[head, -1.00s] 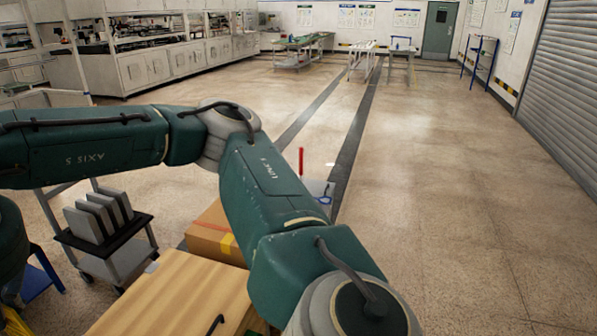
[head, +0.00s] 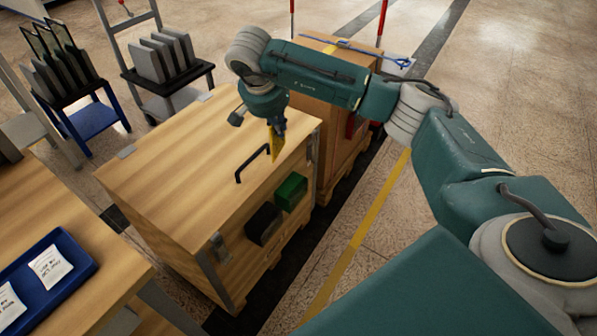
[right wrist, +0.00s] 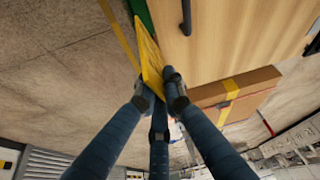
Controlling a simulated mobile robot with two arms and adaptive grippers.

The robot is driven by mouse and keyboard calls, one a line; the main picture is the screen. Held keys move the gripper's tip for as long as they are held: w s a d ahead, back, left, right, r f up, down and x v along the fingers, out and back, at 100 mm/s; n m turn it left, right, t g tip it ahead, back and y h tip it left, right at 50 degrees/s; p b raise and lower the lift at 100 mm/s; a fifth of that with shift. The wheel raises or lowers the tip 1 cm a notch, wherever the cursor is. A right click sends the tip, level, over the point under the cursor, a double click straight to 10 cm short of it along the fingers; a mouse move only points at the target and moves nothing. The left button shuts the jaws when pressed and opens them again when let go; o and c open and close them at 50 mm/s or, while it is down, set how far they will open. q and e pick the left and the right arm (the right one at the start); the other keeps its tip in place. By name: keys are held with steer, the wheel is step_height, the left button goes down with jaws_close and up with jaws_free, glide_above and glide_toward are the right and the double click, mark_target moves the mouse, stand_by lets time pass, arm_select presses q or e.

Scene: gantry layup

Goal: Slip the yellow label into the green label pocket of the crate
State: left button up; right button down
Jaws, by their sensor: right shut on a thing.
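The wooden crate (head: 175,165) stands in the middle of the head view, with a dark handle on its lid. The green label pocket (head: 291,191) is on its right-hand side face, beside a black pocket (head: 263,224). My right gripper (head: 272,122) is above that side's top edge, shut on the yellow label (head: 276,145), which hangs down tilted. In the right wrist view the fingers (right wrist: 158,88) pinch the label (right wrist: 150,58). Its far end reaches close to the green pocket (right wrist: 142,12), of which only part shows; I cannot tell whether they touch. My left gripper is not in view.
A blue tray (head: 82,262) with white labels lies on a wooden bench at the left. A second box (head: 328,128) stands behind the crate, partly hidden by my right arm. Racks with grey panels (head: 165,52) stand at the back left. Floor at the right is open.

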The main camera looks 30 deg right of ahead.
arm_select(q)
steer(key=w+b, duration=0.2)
steer(key=b, duration=0.1)
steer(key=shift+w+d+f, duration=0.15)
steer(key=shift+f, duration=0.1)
arm_select(e)
steer(key=d+f+m, duration=0.1)
steer(key=d+f, duration=0.1)
steer(key=f, duration=0.3)
steer(key=s+d+f+m, duration=0.1)
steer(key=d+f, duration=0.2)
steer(key=f, duration=0.3)
steer(key=shift+s+f+m+g, duration=0.25)
steer(key=shift+s+m+g, duration=0.05)
steer(key=shift+m+g, duration=0.1)
steer(key=shift+h, duration=0.3)
arm_select(q)
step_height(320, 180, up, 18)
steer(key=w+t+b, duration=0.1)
steer(key=b, duration=0.6)
arm_select(e)
steer(key=shift+a+f, duration=0.15)
steer(key=shift+f, duration=5.8)
